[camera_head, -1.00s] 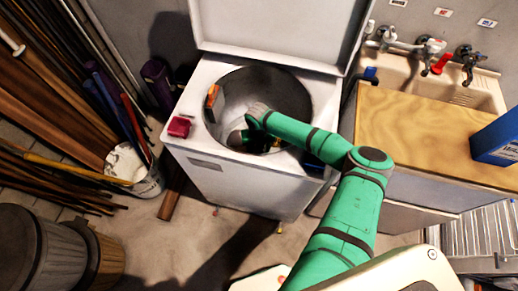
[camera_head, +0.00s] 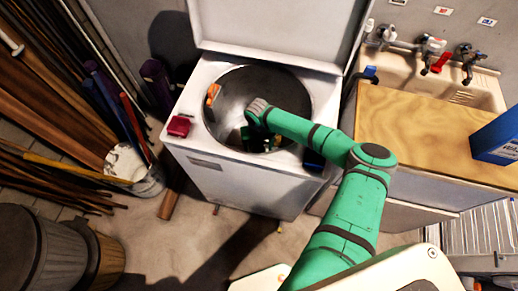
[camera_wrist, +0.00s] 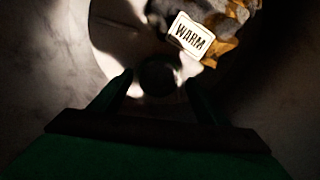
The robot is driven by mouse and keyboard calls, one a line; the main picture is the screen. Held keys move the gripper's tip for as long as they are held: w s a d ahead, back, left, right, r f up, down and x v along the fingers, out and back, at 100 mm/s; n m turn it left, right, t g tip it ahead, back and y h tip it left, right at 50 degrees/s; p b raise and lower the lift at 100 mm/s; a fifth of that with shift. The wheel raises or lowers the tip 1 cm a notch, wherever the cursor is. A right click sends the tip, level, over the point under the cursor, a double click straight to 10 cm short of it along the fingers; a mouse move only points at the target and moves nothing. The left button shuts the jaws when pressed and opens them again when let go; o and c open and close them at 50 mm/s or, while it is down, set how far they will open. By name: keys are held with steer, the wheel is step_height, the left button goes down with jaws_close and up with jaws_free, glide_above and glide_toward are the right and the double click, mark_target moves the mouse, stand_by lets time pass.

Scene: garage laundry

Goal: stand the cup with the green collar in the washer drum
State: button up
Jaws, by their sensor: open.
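The washer drum (camera_head: 285,88) is open at the top, and my arm reaches down into it. My gripper (camera_wrist: 158,84) is inside the drum with its two dark fingers apart; in the head view it is mostly hidden beneath my wrist. A dark round thing (camera_wrist: 158,74) shows between and beyond the fingertips in the wrist view. It may be the cup or part of the drum; it is too dark to tell, and no green collar can be made out. I cannot tell whether the fingers touch anything.
The washer's raised lid (camera_head: 275,30) stands behind the opening. An orange item (camera_head: 213,93) is at the drum's left side. A red box (camera_head: 179,126) sits on the left rim. In the wrist view a "WARM" label (camera_wrist: 190,36) lies by grey and orange shapes. A wooden counter (camera_head: 415,130) stands right.

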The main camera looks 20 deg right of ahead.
step_height(320, 180, up, 11)
stand_by(0.3)
steer(key=shift+a, duration=0.1)
stand_by(0.4)
